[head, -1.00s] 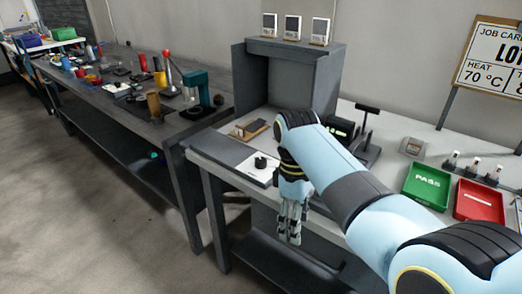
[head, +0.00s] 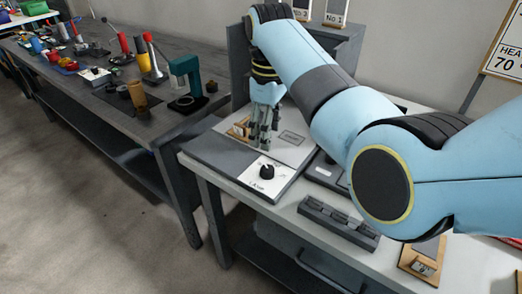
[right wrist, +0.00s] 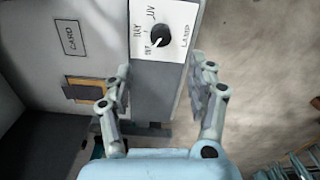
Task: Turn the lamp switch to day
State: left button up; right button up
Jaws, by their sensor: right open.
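The lamp switch is a black round knob (head: 267,171) on a white plate (head: 258,187) near the front of the bench. In the right wrist view the knob (right wrist: 160,37) sits on its plate marked LAMP, UV, DAY and OFF; its pointer seems toward OFF, but this is hard to read. My right gripper (head: 264,142) points down above the panel, behind the knob in the head view. In the right wrist view the gripper (right wrist: 160,72) is open and empty, with the knob ahead of its fingertips, untouched. My left gripper is not in view.
A CARD label (right wrist: 71,38) and a wooden piece (right wrist: 86,92) lie beside the switch plate. A grey slotted block (head: 338,222) and a wooden-based item (head: 421,262) stand on the bench to the right. A teal press (head: 186,80) stands on the left bench.

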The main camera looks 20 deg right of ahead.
aim_at(267, 168)
jog(key=f, duration=0.3)
jog(key=f+b, duration=0.1)
jog(key=f, duration=0.2)
jog(key=shift+s+f, duration=0.2)
jog(key=shift+f, duration=0.2)
notch_tip(267, 168, down, 3)
jog(key=shift+w+r, duration=0.15)
jog(key=shift+r, duration=0.05)
jog(key=shift+f+b, duration=0.3)
jog(key=shift+f, duration=0.3)
jog(key=c, duration=0.4)
jog(key=shift+c, duration=1.1)
jog(key=c, duration=0.5)
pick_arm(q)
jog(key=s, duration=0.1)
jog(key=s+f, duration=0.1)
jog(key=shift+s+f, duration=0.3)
